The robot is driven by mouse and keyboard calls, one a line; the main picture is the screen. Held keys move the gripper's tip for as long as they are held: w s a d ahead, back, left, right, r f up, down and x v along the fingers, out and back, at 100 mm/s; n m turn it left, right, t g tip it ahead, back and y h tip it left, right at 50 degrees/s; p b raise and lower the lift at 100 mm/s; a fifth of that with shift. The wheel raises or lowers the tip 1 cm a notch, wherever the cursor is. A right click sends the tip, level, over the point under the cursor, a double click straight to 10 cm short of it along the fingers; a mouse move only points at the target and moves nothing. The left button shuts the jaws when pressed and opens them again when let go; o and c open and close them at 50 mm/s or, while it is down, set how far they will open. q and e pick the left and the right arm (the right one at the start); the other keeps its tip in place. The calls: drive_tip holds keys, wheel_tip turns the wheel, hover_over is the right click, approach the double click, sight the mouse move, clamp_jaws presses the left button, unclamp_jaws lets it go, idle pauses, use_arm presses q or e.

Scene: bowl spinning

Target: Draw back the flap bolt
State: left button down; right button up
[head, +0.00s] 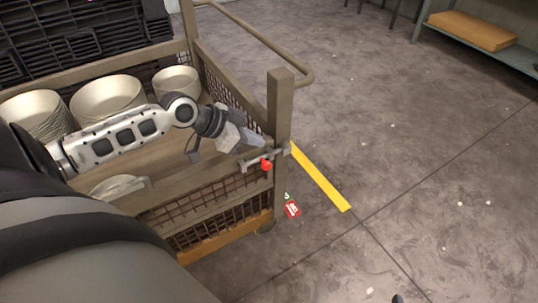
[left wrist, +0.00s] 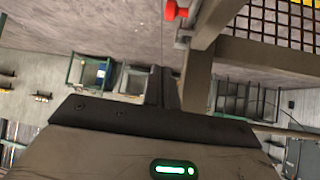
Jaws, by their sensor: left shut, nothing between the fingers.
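The flap bolt (head: 250,164) is a grey metal bar with a red knob (head: 266,165), on the top corner of the cage's front flap beside the corner post (head: 279,115). My left gripper (head: 258,142) is just above and behind the bolt, inside the cage corner. It is shut and empty, and it looks apart from the knob. In the left wrist view the red knob (left wrist: 174,10) shows at the top edge, beyond the closed fingers (left wrist: 160,85). How far the bolt reaches into the post is hard to tell. My right gripper is not in view.
Stacks of white bowls (head: 107,97) stand inside the cage, with another bowl (head: 115,186) near the front flap's mesh (head: 215,215). A rail (head: 262,40) sticks out on the right. The floor right of the cage is open, with a yellow strip (head: 320,178).

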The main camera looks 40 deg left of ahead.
sight(269, 163)
use_arm(q)
drive_tip(key=shift+r, duration=0.1)
drive_tip(key=b+x, duration=0.2)
drive_tip(key=x, duration=0.8)
drive_tip(key=shift+w+d+f, duration=0.15)
drive_tip(key=shift+f, duration=0.05)
drive_tip(key=shift+s+a+f, duration=0.25)
drive_tip(key=shift+s+a, duration=0.1)
drive_tip(key=shift+s, duration=0.2)
drive_tip(key=shift+s+a+f, duration=0.25)
drive_tip(key=shift+s+a, duration=0.1)
drive_tip(key=shift+s, duration=0.25)
drive_tip(key=shift+s+a+f, duration=0.25)
drive_tip(key=shift+s+a, duration=0.1)
drive_tip(key=shift+s, duration=0.2)
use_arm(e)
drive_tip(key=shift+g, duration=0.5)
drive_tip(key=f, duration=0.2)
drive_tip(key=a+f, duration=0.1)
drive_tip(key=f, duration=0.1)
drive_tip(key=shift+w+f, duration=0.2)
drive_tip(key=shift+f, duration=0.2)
